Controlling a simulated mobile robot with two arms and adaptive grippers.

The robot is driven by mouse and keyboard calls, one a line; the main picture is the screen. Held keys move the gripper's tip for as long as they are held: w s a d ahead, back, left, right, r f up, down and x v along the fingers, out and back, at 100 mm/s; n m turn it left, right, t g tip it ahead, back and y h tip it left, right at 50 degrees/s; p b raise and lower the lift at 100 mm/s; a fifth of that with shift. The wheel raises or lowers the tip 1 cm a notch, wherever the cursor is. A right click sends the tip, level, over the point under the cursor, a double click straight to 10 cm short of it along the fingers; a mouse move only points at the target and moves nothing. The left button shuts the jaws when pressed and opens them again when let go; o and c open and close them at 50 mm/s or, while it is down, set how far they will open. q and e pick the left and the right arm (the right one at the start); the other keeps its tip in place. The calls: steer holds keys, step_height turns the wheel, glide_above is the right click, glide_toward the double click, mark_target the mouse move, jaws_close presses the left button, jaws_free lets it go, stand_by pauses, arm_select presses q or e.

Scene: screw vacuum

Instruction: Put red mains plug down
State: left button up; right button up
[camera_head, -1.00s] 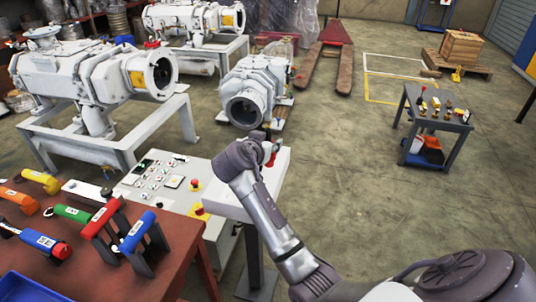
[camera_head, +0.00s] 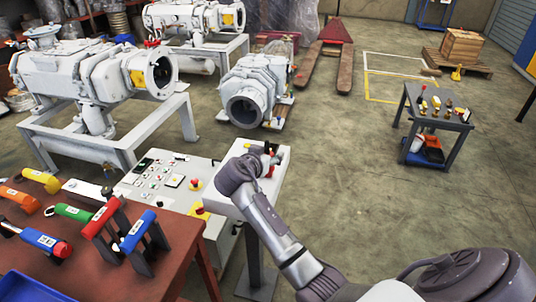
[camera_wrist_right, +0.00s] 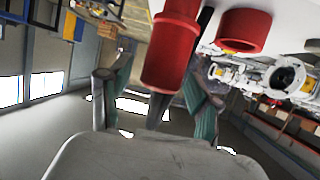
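The red mains plug (camera_wrist_right: 168,55), a thick red cylinder with a wider collar, shows at the top middle of the right wrist view beside the white panel. In the head view a small red part (camera_head: 270,171) shows at the white stand (camera_head: 277,184). My right gripper (camera_wrist_right: 158,80) has its green-padded fingers spread on either side of the plug's lower end, with a visible gap on the left. Whether the right finger touches is unclear. In the head view its wrist hides part of the stand's top. My left gripper is not in view.
A second red round fitting (camera_wrist_right: 242,30) is on the white panel next to the plug. A control panel (camera_head: 150,180) stands left of the stand. The red-brown table (camera_head: 180,255) holds coloured handled tools. The floor to the right is clear up to a small cart (camera_head: 409,130).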

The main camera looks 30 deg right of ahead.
steer(key=shift+r, duration=0.15)
steer(key=shift+s+a, duration=0.1)
steer(key=shift+a, duration=0.05)
steer(key=b+v, duration=0.1)
steer(key=v, duration=1)
steer(key=shift+s+a+r, duration=0.15)
steer(key=shift+s+a, duration=0.05)
steer(key=shift+a, duration=0.05)
